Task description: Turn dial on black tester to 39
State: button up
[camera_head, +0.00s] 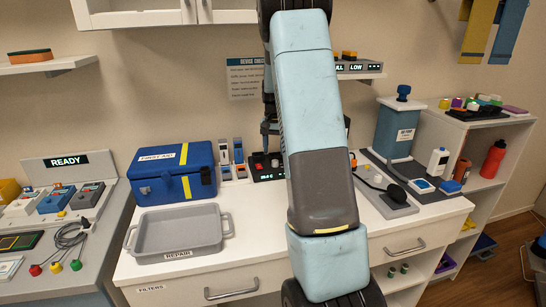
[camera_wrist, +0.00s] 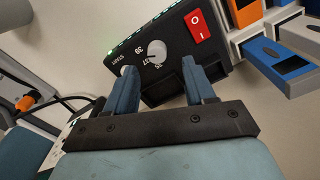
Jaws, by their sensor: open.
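The black tester (camera_head: 268,176) stands at the back of the white counter, partly hidden behind my arm in the head view. In the wrist view the black tester (camera_wrist: 178,42) appears tilted, with a pale round dial (camera_wrist: 156,52), printed marks including 35, 37, 39 and START around it, and a red rocker switch (camera_wrist: 197,25). The dial's pointer is too small to read. My gripper (camera_wrist: 160,76) is open, its two blue fingers spread on either side of the dial's line, with nothing between them. I cannot tell whether they touch the tester.
Small blue, orange and white devices (camera_wrist: 284,50) stand close beside the tester. A blue first aid box (camera_head: 172,172) and grey tray (camera_head: 180,230) lie to the left.

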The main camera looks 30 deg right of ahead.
notch_tip(320, 180, up, 9)
dwell(0.3)
jog(key=shift+w, duration=0.1)
dwell(0.4)
